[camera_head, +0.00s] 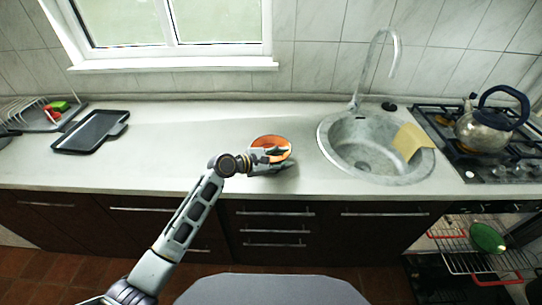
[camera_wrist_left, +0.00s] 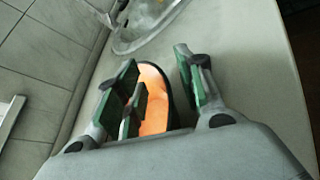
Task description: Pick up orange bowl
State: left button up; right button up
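The orange bowl (camera_head: 268,141) sits on the counter just left of the sink, its inside orange and its rim dark. My left gripper (camera_head: 280,157) is at the bowl's near side and hides part of it. In the left wrist view, the bowl (camera_wrist_left: 154,118) lies between the spread fingers of the left gripper (camera_wrist_left: 158,64). The left-hand fingers overlap the bowl's orange inside, and the right-hand finger is beyond its rim with a gap. The gripper looks open; contact with the bowl cannot be told. My right gripper is not in view.
A round sink (camera_head: 372,168) with a tap (camera_head: 376,65) and a yellow cloth (camera_head: 409,141) is to the right. A kettle (camera_head: 484,130) stands on the stove. A dark tray (camera_head: 90,132) and a dish rack (camera_head: 32,114) are at left. The counter between tray and bowl is clear.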

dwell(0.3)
pick_arm(q)
grip_shut()
jog(key=shift+r, duration=0.1)
notch_tip(320, 180, up, 10)
jog(key=p, duration=0.1)
dwell(0.8)
dwell(0.4)
